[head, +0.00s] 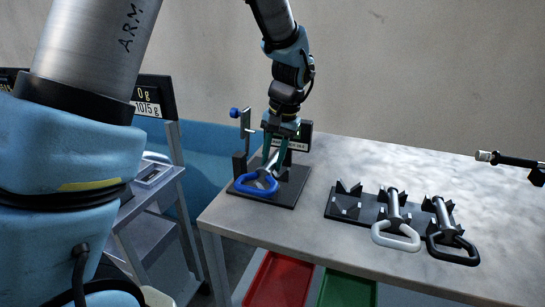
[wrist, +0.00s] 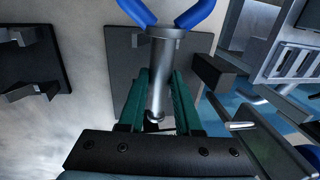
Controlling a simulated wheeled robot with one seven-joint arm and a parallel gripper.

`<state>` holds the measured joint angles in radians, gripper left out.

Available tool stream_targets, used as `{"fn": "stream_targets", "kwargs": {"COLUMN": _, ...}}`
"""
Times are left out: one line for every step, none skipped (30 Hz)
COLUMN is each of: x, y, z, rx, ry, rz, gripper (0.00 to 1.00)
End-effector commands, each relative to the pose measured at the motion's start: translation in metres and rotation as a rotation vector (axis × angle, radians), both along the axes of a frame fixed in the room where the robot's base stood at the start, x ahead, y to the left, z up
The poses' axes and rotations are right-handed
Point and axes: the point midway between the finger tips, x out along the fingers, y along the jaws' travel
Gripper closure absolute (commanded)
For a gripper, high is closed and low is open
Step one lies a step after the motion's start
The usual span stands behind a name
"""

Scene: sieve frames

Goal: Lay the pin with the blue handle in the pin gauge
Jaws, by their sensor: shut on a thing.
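The pin with the blue handle (head: 256,185) has a metal shaft and a blue loop handle. It also shows in the wrist view (wrist: 160,62), with its shaft between the teal fingers. My gripper (head: 271,158) is shut on the shaft, with the handle pointing toward the front of the table. The pin gauge (head: 293,192) is a dark base plate with uprights and a blue knob at its back left, on the table's left end. The pin is over this plate; whether it touches any support is hidden by the fingers and handle.
A dark rack (head: 345,214) right of the gauge has an empty left place and holds a white-handled pin (head: 396,236) and a black-handled pin (head: 453,246). Red (head: 279,281) and green (head: 346,290) trays sit below the table. A grey cart (head: 150,195) stands left.

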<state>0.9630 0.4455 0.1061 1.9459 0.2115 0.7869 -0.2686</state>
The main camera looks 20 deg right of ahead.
Motion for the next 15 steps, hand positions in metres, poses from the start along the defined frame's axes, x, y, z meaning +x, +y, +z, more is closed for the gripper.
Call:
{"fn": "stream_targets", "kwargs": {"x": 0.0, "y": 0.0, "z": -0.007, "rx": -0.001, "ry": -0.001, "rz": 0.0, "gripper": 1.0}}
{"fn": "stream_targets", "kwargs": {"x": 0.0, "y": 0.0, "z": -0.01, "rx": -0.001, "ry": -0.001, "rz": 0.0, "gripper": 1.0}}
{"fn": "stream_targets", "kwargs": {"x": 0.0, "y": 0.0, "z": -0.013, "rx": -0.001, "ry": -0.001, "rz": 0.0, "gripper": 1.0}}
{"fn": "stream_targets", "kwargs": {"x": 0.0, "y": 0.0, "z": -0.016, "rx": -0.001, "ry": -0.001, "rz": 0.0, "gripper": 1.0}}
{"fn": "stream_targets", "kwargs": {"x": 0.0, "y": 0.0, "z": -0.018, "rx": -0.001, "ry": -0.001, "rz": 0.0, "gripper": 1.0}}
{"fn": "stream_targets", "kwargs": {"x": 0.0, "y": 0.0, "z": -0.021, "rx": -0.001, "ry": -0.001, "rz": 0.0, "gripper": 1.0}}
{"fn": "stream_targets", "kwargs": {"x": 0.0, "y": 0.0, "z": -0.023, "rx": -0.001, "ry": -0.001, "rz": 0.0, "gripper": 1.0}}
{"fn": "stream_targets", "kwargs": {"x": 0.0, "y": 0.0, "z": -0.026, "rx": 0.0, "ry": 0.0, "rz": 0.0, "gripper": 1.0}}
{"fn": "stream_targets", "kwargs": {"x": 0.0, "y": 0.0, "z": -0.029, "rx": 0.001, "ry": -0.001, "rz": 0.0, "gripper": 1.0}}
{"fn": "stream_targets", "kwargs": {"x": 0.0, "y": 0.0, "z": -0.032, "rx": 0.001, "ry": -0.001, "rz": 0.0, "gripper": 1.0}}
{"fn": "stream_targets", "kwargs": {"x": 0.0, "y": 0.0, "z": -0.034, "rx": 0.001, "ry": -0.001, "rz": 0.0, "gripper": 1.0}}
{"fn": "stream_targets", "kwargs": {"x": 0.0, "y": 0.0, "z": -0.037, "rx": 0.001, "ry": -0.001, "rz": 0.0, "gripper": 1.0}}
{"fn": "stream_targets", "kwargs": {"x": 0.0, "y": 0.0, "z": -0.039, "rx": -0.001, "ry": -0.001, "rz": 0.0, "gripper": 1.0}}
{"fn": "stream_targets", "kwargs": {"x": 0.0, "y": 0.0, "z": -0.04, "rx": -0.001, "ry": -0.001, "rz": 0.0, "gripper": 1.0}}
{"fn": "stream_targets", "kwargs": {"x": 0.0, "y": 0.0, "z": -0.042, "rx": -0.001, "ry": -0.001, "rz": 0.0, "gripper": 1.0}}
